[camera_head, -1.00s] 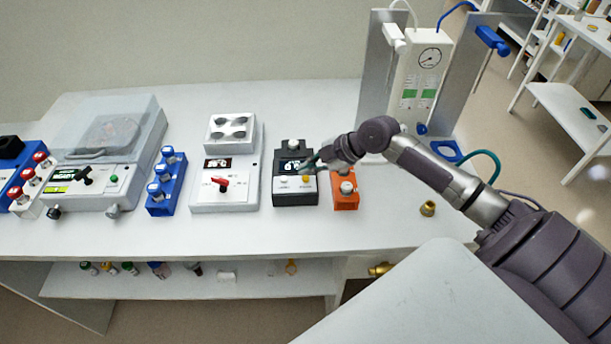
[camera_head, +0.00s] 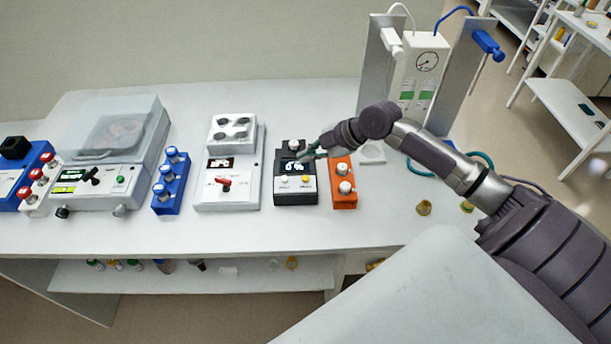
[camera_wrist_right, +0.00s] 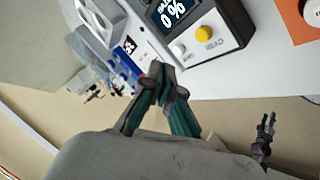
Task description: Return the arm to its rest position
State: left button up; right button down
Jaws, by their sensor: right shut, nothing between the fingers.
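My right arm reaches in from the right in the head view. Its right gripper (camera_head: 306,155) hangs over the back right part of a black device (camera_head: 295,197) with a lit display, a white button and a yellow button. In the right wrist view the gripper's green-padded fingers (camera_wrist_right: 160,78) are together at the tips, with nothing between them. The black device (camera_wrist_right: 222,52) lies beyond the fingertips there, its display reading 0%. A dark gripper-like shape (camera_wrist_right: 265,135), probably my left gripper, shows small at the lower right of the wrist view; its jaw state is unclear.
An orange block (camera_head: 344,197) with white knobs stands right of the black device. Left are a white device (camera_head: 230,200) with a red switch, a blue block (camera_head: 168,200) and a balance-like box (camera_head: 100,205). Brass cups (camera_head: 424,208) sit near the right edge. Bench front is clear.

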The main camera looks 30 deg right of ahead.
dwell(0.5)
jog(key=shift+m+g, duration=0.7)
jog(key=s+a+f, duration=0.5)
jog(key=shift+s+a+f, duration=0.25)
jog(key=shift+a+f, duration=0.1)
jog(key=shift+f, duration=0.05)
jog(key=s+a+f+m, duration=0.1)
jog(key=s, duration=0.1)
jog(key=s+a+f+m+h, duration=0.1)
jog(key=s+a, duration=0.1)
jog(key=s, duration=0.1)
jog(key=s+a+f+m+g, duration=0.1)
jog(key=s+a+f, duration=0.1)
jog(key=shift+s+a, duration=0.2)
jog(key=s+a+r+m+g+h, duration=0.1)
jog(key=s+m+h, duration=0.4)
jog(key=s+m, duration=0.6)
jog(key=s+f+g+b, duration=0.1)
jog(key=s+f+b, duration=0.2)
jog(key=f, duration=2.6)
jog(key=s+d+f+g+b, duration=0.1)
jog(key=s+d+f+b, duration=0.1)
jog(key=s+f, duration=1.5)
jog(key=shift+d+f+n+g+b, duration=0.35)
jog(key=shift+d+f+n, duration=0.1)
jog(key=shift+f, duration=0.35)
